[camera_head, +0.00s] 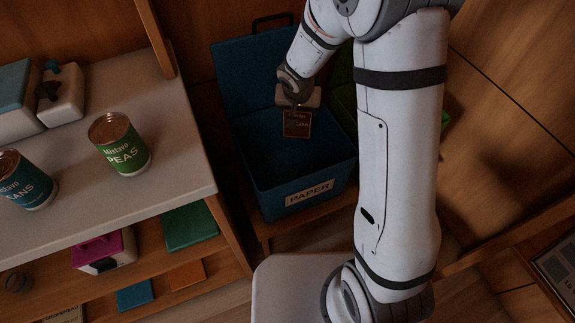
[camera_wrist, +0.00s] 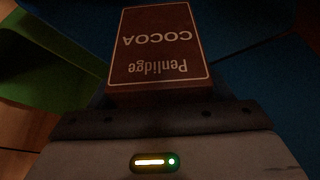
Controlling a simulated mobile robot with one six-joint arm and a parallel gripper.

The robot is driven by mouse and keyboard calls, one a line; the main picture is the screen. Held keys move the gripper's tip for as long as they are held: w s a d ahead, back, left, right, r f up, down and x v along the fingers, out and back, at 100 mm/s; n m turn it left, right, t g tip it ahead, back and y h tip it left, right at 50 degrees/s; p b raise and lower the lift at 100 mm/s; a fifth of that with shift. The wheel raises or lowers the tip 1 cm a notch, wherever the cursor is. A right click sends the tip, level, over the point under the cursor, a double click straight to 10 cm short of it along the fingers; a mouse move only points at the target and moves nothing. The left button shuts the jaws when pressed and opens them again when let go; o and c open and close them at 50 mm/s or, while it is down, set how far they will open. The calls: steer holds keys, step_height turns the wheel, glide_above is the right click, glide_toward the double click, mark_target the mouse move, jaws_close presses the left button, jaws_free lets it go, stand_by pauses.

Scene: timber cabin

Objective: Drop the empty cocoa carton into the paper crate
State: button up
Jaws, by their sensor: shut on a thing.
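The brown cocoa carton (camera_head: 297,124) hangs from my gripper (camera_head: 297,106) over the open paper crate. In the wrist view the carton (camera_wrist: 160,50) shows its "Penlidge COCOA" label upside down, and its near end meets my gripper (camera_wrist: 155,108). My gripper is shut on the carton; the fingertips are mostly hidden. The blue paper crate (camera_head: 310,190) has a "PAPER" label on its front, and its lid stands raised at the back. The part of the crate visible around the carton looks empty.
A green crate (camera_head: 343,105) stands right of the paper crate, partly behind my arm. At left, a counter (camera_head: 90,215) holds a peas can (camera_head: 119,143) and a blue can (camera_head: 25,180). Shelves below the counter hold a pink-topped box (camera_head: 103,250) and several flat items.

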steer(key=shift+f+b, duration=0.6)
steer(key=shift+f, duration=0.75)
steer(key=o, duration=1.1)
steer(key=shift+c, duration=0.2)
steer(key=shift+r, duration=0.15)
steer(key=p+v, duration=0.2)
steer(key=v, duration=0.5)
steer(key=shift+s+r, duration=0.2)
steer(key=shift+r, duration=0.05)
